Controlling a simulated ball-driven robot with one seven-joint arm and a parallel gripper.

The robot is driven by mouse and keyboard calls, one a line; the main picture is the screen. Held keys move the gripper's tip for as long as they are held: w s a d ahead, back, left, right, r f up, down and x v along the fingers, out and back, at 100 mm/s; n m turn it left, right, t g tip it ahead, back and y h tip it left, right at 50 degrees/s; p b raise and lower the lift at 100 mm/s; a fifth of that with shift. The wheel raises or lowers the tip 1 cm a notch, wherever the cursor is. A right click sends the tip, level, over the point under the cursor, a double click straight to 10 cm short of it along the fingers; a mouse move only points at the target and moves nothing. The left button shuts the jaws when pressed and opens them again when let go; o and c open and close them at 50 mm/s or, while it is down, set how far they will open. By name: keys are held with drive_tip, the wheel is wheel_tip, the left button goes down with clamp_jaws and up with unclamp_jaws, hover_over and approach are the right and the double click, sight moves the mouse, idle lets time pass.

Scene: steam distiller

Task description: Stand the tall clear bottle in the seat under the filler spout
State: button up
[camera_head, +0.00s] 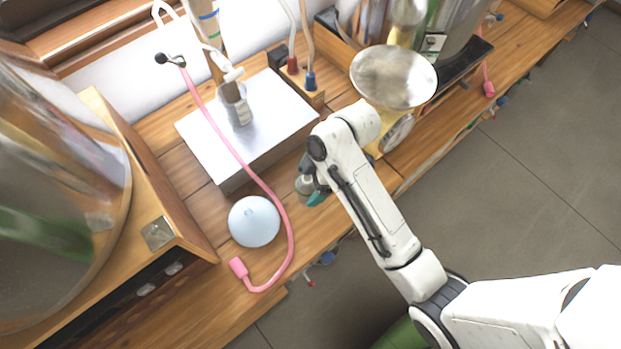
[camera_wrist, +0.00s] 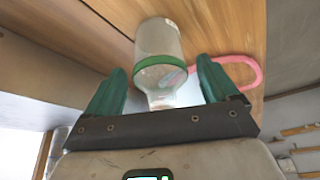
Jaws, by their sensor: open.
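The clear bottle (camera_wrist: 158,45), with a green band around it, shows in the wrist view with its neck toward my gripper (camera_wrist: 162,88). The teal fingers are open on either side of the bottle, with a gap on both sides. In the head view, a small part of the bottle (camera_head: 304,184) shows beside my gripper (camera_head: 314,192), over the wooden counter; the arm hides the rest. A steel block (camera_head: 262,140) stands behind and left, with a clear upright fitting (camera_head: 238,104) under a valve that looks like the filler spout (camera_head: 232,74). I cannot make out the seat clearly.
A pink hose (camera_head: 262,182) curves across the steel block and counter. A pale blue round object (camera_head: 254,221) lies left of my gripper. A scale with a round metal pan (camera_head: 394,76) stands behind right. A large glass vessel (camera_head: 60,190) fills the left side.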

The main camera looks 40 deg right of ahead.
drive_tip(key=p+v, duration=0.4)
drive_tip(key=v, duration=0.8)
drive_tip(key=shift+r+p, duration=0.15)
drive_tip(key=shift+p, duration=0.25)
